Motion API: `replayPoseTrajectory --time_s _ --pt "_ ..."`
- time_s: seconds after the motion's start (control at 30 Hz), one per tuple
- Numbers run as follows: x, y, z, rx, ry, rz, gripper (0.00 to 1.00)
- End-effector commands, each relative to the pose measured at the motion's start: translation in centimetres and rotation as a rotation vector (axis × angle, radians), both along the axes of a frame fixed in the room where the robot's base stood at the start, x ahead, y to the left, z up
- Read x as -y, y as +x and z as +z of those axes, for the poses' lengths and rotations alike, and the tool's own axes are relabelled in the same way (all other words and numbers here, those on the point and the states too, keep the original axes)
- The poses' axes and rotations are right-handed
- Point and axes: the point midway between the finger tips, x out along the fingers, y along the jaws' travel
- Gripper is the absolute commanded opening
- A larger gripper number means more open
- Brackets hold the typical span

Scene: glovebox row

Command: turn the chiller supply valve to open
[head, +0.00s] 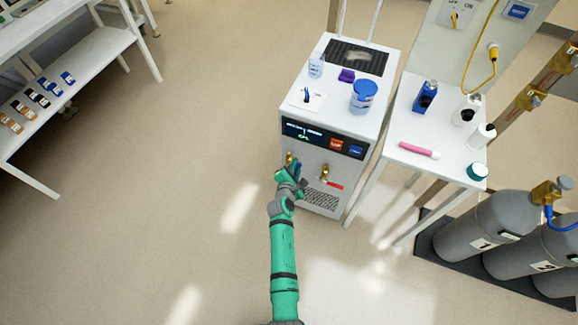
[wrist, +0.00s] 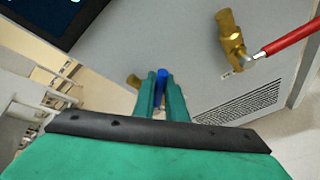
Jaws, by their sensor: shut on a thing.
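The chiller (head: 322,150) is a white cabinet with a dark display and two brass valves low on its front. The left valve (head: 289,158) has a blue handle (wrist: 162,78); its brass body also shows in the wrist view (wrist: 133,80). My gripper (head: 297,170) is at this left valve, and in the wrist view its green fingers (wrist: 158,90) are shut on the blue handle. The right valve (head: 324,171) has a red handle (head: 334,185) pointing right. My fingers hide much of the blue handle, and I cannot read which valve is marked supply.
A vent grille (wrist: 240,102) is below the right valve. A white side table (head: 420,128) with bottles and a pink item (head: 419,150) stands right of the chiller. Grey gas cylinders (head: 487,228) stand at the lower right. The floor (head: 170,200) to the left is clear.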

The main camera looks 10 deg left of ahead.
Motion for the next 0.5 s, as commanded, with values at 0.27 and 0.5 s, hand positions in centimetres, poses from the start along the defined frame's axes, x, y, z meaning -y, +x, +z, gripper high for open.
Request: replayPoseTrajectory --time_s 0.27,0.5 --pt "0.13 -0.04 -0.12 -0.005 -0.007 -0.002 0.00" --pt "0.12 -0.04 -0.14 -0.005 -0.006 -0.002 0.26"
